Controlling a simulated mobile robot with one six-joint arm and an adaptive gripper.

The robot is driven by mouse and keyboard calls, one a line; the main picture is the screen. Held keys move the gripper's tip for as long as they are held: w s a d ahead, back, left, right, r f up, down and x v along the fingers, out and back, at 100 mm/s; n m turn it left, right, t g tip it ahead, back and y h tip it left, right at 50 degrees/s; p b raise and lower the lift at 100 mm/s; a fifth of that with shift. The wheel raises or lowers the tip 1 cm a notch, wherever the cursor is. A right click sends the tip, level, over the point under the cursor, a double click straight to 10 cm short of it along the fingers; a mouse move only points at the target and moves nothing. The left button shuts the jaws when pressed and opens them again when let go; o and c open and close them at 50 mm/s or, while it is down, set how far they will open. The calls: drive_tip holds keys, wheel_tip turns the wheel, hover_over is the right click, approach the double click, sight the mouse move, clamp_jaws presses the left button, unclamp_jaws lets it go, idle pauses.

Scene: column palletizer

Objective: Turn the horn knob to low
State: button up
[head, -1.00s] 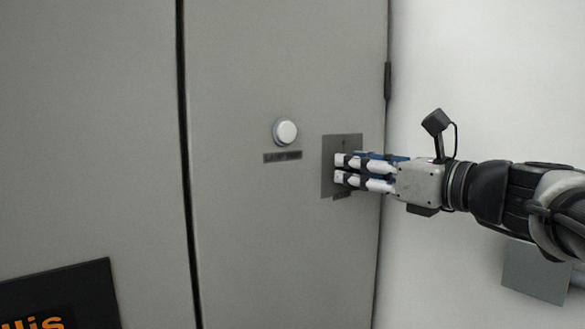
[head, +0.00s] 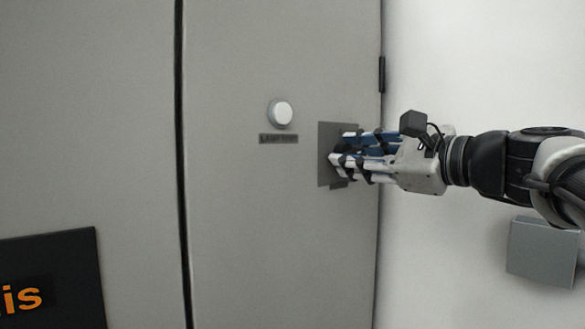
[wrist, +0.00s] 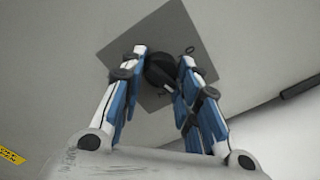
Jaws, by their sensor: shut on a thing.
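The dark round horn knob (wrist: 160,70) sits on a grey square plate (head: 326,160) on the cabinet door. In the head view my fingers hide the knob. My gripper (head: 338,152) reaches the plate from the right and is shut on the knob. In the wrist view the gripper (wrist: 163,65) has a finger on each side of the knob, and the plate (wrist: 205,30) appears tilted behind it. The knob's pointer and setting marks cannot be made out. The label below the plate is mostly hidden and unreadable.
A white round button (head: 281,113) with a lamp test label (head: 278,139) is left of the plate. A dark sign with orange letters (head: 50,275) is at lower left. A pale wall (head: 470,60) and a grey box (head: 543,252) are to the right.

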drive_tip(key=shift+n+b, duration=0.8)
drive_tip(key=shift+n, duration=0.6)
drive_tip(key=shift+r, duration=0.1)
drive_tip(key=o, duration=1.1)
drive_tip(key=v, duration=1.2)
